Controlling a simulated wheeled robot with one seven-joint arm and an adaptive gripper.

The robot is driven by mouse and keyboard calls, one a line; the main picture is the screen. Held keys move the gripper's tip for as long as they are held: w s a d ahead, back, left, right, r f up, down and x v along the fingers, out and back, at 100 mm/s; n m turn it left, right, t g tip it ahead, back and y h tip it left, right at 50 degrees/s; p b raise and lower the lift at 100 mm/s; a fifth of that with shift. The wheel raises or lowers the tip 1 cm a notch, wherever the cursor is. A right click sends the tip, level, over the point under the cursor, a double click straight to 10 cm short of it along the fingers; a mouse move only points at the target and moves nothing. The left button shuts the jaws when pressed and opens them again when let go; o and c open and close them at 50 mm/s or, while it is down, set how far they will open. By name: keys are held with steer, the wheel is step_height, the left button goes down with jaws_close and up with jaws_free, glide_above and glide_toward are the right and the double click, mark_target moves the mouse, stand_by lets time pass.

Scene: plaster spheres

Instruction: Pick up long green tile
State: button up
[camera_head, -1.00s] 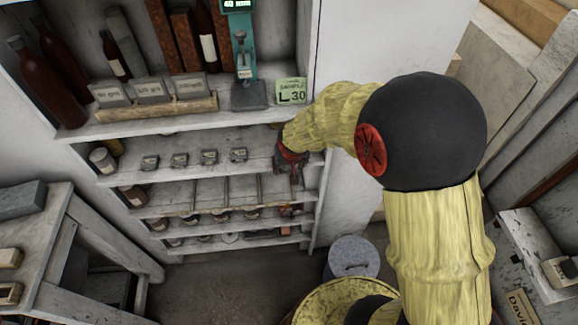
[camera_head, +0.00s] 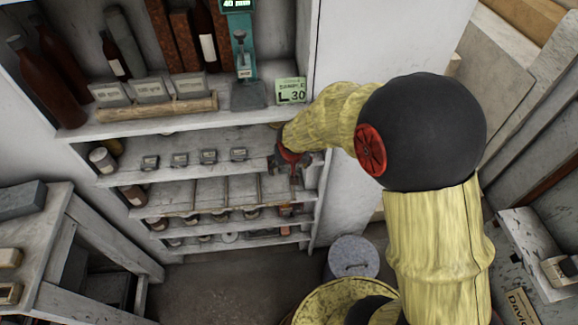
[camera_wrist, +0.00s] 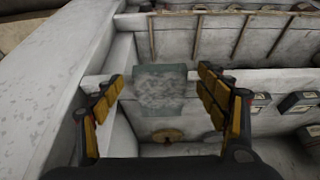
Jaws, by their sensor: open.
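A grey-green, mottled, block-like piece (camera_wrist: 160,88), which looks like the green tile, shows in the wrist view, standing out over a shelf edge. My gripper (camera_wrist: 160,95) is open, with one yellow-padded finger on each side of the piece. A gap shows on both sides, more clearly on the right, so it does not look gripped. From this angle its length cannot be told. In the head view my gripper (camera_head: 287,172) is at the right end of the middle shelf, by the cabinet's side wall. The piece cannot be made out clearly there.
The shelf unit (camera_head: 180,127) has close-set boards. Several small labelled blocks (camera_head: 209,156) stand left of my gripper. A green "L 30" card (camera_head: 290,91) and a teal gauge (camera_head: 242,50) are on the shelf above. A grey lidded bin (camera_head: 352,258) stands on the floor.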

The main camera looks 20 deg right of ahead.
steer(key=v, duration=1.2)
